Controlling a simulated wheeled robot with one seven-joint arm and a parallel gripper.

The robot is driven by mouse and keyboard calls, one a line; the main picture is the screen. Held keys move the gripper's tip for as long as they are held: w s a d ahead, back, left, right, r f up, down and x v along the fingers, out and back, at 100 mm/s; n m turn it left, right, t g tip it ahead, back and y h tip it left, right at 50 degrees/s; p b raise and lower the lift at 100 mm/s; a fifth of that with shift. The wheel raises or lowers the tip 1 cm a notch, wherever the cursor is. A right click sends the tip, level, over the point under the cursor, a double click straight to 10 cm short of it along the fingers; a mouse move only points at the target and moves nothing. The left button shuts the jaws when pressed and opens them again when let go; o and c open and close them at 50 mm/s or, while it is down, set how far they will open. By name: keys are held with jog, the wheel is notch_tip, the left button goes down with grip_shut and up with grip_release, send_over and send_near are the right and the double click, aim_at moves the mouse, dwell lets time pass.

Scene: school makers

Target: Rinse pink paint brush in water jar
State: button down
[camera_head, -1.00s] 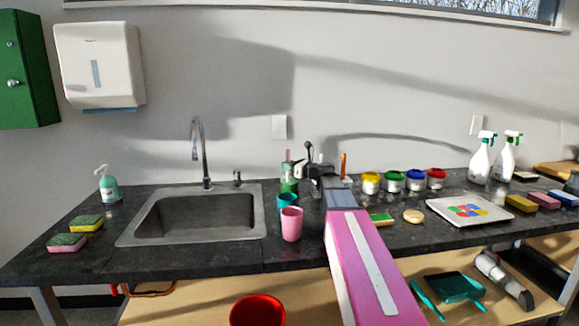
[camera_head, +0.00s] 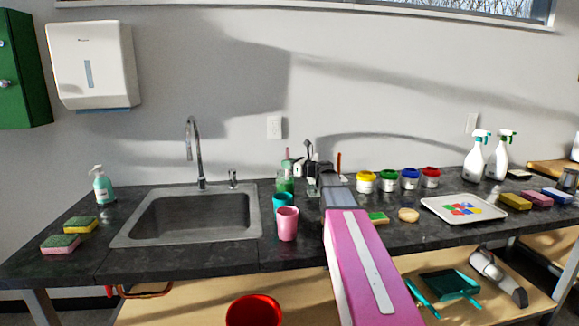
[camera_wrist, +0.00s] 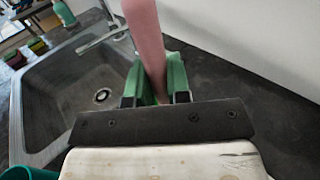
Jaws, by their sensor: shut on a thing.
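The pink paint brush (camera_wrist: 146,40) stands roughly upright in the wrist view, with its handle between the fingers of my gripper (camera_wrist: 156,98). My gripper is shut on it. Green surfaces flank the handle at the fingers. The brush's lower end is hidden. In the head view the top of the pink handle (camera_head: 287,153) shows above a green-tinted jar (camera_head: 285,187), which looks like the water jar. The jar stands right of the sink, behind the cups. I cannot tell whether the bristles are in the water.
A teal cup (camera_head: 281,201) and a pink cup (camera_head: 287,224) stand in front of the jar. The sink (camera_head: 190,216) is to the left. Paint pots (camera_head: 388,182) and a paint-marked white tray (camera_head: 438,208) are to the right. A red bucket (camera_head: 254,311) is below.

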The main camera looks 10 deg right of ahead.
jog(key=shift+w+a, duration=0.1)
jog(key=shift+a, duration=0.25)
notch_tip(320, 180, up, 14)
jog(key=s, duration=0.1)
jog(key=shift+s, duration=0.25)
dwell(1.9)
